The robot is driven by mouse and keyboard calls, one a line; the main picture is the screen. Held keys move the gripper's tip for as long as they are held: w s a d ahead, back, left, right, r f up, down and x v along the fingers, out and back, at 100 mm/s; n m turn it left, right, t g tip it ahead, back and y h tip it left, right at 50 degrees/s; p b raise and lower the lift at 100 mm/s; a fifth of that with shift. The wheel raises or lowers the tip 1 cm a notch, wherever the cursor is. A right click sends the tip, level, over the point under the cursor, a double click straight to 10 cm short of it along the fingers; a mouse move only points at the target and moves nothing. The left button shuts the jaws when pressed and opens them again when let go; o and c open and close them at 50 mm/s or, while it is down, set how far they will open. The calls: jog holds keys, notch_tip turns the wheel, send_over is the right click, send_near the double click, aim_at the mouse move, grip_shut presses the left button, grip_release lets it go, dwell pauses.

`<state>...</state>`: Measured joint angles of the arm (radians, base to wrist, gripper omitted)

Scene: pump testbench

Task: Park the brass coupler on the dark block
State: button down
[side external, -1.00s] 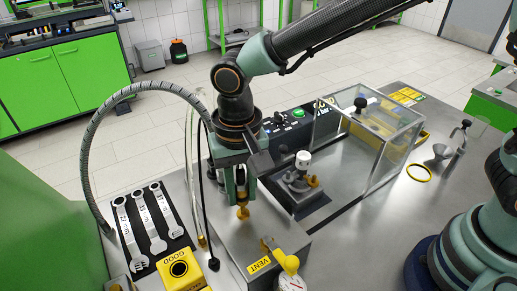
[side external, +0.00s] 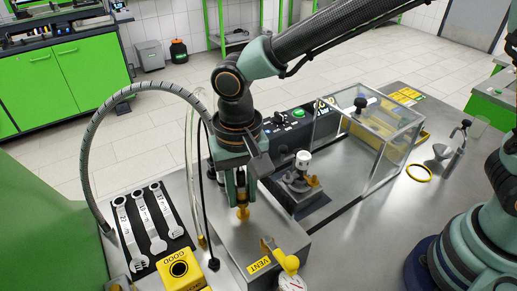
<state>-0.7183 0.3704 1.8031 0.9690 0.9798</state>
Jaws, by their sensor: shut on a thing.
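My gripper (side external: 242,205) points straight down and is shut on the brass coupler (side external: 242,212). The coupler hangs upright between the fingertips, with its lower end showing below them. It is over the top of a grey metal box (side external: 270,236), close to the surface; I cannot tell whether it touches. To the right, a dark block-like base (side external: 312,212) sits under a small pump with a white cap (side external: 303,160) and a brass fitting (side external: 312,181). My gripper and wrist hide part of the area behind the coupler.
A yellow VENT valve (side external: 288,263) stands at the box's front. Wrenches (side external: 143,225) on a dark mat and a yellow GOOD button box (side external: 180,270) lie left. A clear guard (side external: 385,145) stands right. Hoses (side external: 92,150) arch at left.

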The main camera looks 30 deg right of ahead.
aim_at(242, 183)
jog(key=shift+f, duration=1.4)
dwell(1.3)
jog(key=c, duration=0.6)
grip_release()
jog(key=shift+r, duration=3.55)
